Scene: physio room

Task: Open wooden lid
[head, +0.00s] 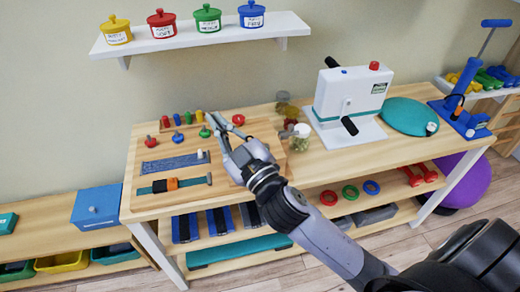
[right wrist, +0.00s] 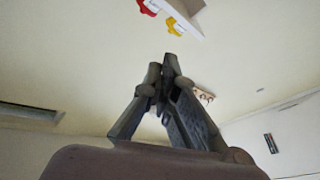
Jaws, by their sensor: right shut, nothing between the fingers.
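A flat wooden panel (head: 272,136), which looks like the wooden lid, lies on the table top, partly hidden behind my right gripper and forearm. I cannot tell its hinge or whether it is raised at all. My right gripper (head: 222,124) is over the panel's left part, near the small knobbed pieces. Its fingers come together with nothing between them, as the right wrist view (right wrist: 168,62) also shows. I cannot tell whether it touches the panel. My left gripper is not in view.
The wooden table (head: 140,202) holds a blue strip (head: 176,163), a strap with an orange buckle (head: 175,184), glass jars (head: 300,137) and a white press machine (head: 350,98). A wall shelf (head: 200,38) with coloured pots hangs above. A blue box (head: 97,207) stands at left.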

